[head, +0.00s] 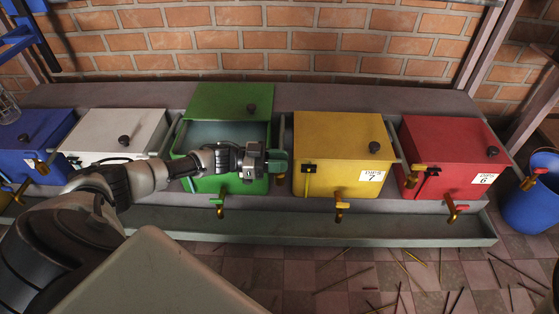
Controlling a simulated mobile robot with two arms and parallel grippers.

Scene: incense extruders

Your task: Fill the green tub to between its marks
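The green tub (203,185) stands mid-row with its lid (230,101) raised at the back. Its inside looks blue-grey; I cannot make out the marks or the level. A green-handled tap (278,166) sits at its right front corner, and a lower brass outlet tap with a green handle (219,206) is on its front. My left arm reaches across the tub's front. My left gripper (262,161) is at the upper green tap, touching or very close; its fingers are too small and overlapped to tell if they are shut on it. My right gripper is not in view.
A yellow tub (338,138) and a red tub (452,143) stand to the right, a white tub (120,126) and a blue tub (42,125) to the left, all lidded. A trough (390,232) runs below. Sticks litter the tiled floor. A blue barrel (532,205) stands far right.

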